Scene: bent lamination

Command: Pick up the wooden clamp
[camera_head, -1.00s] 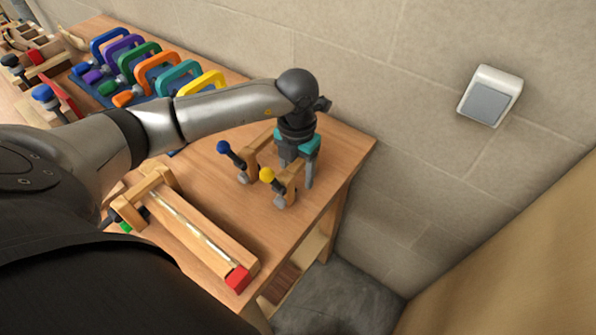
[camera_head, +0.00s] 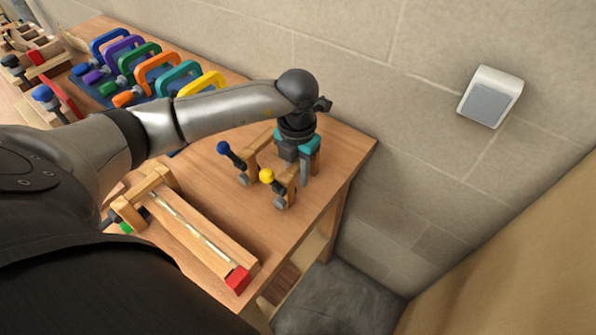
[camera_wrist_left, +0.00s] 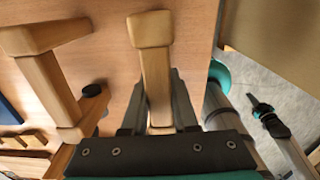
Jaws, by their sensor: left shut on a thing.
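Two wooden clamps stand near the table's right end in the head view. One has a yellow handle tip (camera_head: 267,175) and a light wooden body (camera_head: 285,180); the other has a blue handle tip (camera_head: 223,147) and a wooden body (camera_head: 255,152). My left gripper (camera_head: 298,170) points down and is shut on the yellow-tipped clamp. In the left wrist view, a wooden bar (camera_wrist_left: 154,70) of that clamp lies between the dark fingers. The other clamp's wooden body (camera_wrist_left: 45,75) stands apart to the left there.
The wooden table (camera_head: 235,200) ends just right of the clamps, with a wall beyond. A long wooden bar clamp (camera_head: 200,235) with a red end lies at the front. Several coloured clamps, including a yellow one (camera_head: 202,84), stand in a row at the back left.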

